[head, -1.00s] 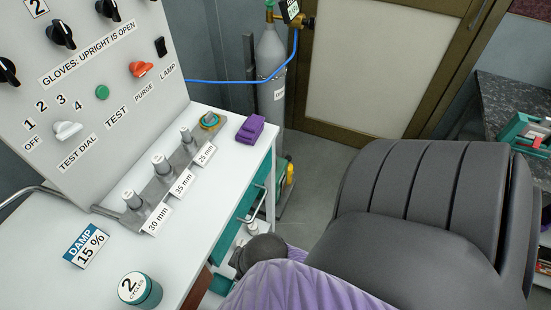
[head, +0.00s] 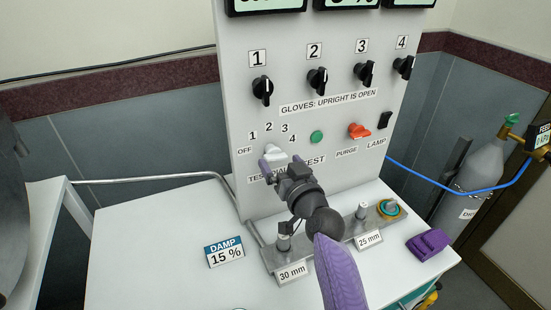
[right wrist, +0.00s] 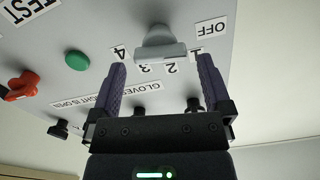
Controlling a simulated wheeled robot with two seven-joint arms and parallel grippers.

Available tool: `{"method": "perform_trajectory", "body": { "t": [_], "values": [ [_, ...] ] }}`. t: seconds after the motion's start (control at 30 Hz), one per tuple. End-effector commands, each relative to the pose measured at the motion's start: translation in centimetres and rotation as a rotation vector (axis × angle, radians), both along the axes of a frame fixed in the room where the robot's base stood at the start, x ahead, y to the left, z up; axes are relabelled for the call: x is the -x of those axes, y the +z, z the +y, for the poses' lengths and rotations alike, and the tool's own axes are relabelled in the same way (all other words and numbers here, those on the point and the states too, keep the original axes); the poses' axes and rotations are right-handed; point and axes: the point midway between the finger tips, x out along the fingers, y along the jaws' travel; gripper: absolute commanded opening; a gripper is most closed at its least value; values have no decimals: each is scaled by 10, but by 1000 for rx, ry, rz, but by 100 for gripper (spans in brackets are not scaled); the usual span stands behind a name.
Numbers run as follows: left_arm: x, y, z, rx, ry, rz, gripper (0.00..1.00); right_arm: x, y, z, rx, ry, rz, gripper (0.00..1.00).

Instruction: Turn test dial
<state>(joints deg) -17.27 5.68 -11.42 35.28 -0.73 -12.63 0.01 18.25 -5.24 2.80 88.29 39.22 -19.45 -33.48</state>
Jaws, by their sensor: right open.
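The test dial (head: 273,149) is a light grey knob low on the left of the upright panel, with OFF, 1, 2, 3 and 4 marked around it. In the right wrist view the dial (right wrist: 160,44) is just beyond the fingertips, between them. My right gripper (head: 281,162) is at the panel in front of the dial and partly covers the TEST DIAL label. In the right wrist view the right gripper (right wrist: 160,65) is open, its two purple-grey fingers on either side of the dial; I cannot tell whether they touch it. My left gripper is not in view.
The panel (head: 330,170) also carries a green button (head: 316,137), an orange purge knob (head: 359,131), a lamp switch (head: 385,120) and a row of black glove knobs. Below my right arm, a metal rack (head: 350,228) with posts stands on the white bench (head: 160,250). A purple block (head: 428,243) lies at right.

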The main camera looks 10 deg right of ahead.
Motion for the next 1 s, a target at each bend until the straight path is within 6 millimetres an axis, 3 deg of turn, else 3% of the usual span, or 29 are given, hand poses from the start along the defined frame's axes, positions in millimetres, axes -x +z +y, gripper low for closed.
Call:
{"method": "perform_trajectory", "body": {
  "t": [0.2, 0.57, 0.93, 1.0],
  "values": [
    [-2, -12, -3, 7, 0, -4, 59, -30, -2, 6, -1, 1, 1, 100],
    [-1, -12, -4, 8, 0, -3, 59, -36, 0, 7, 1, 2, 3, 98],
    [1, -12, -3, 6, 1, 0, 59, -36, -1, 7, 1, 1, 3, 20],
    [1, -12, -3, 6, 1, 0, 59, -36, -1, 7, 1, 1, 3, 18]
  ]
}}
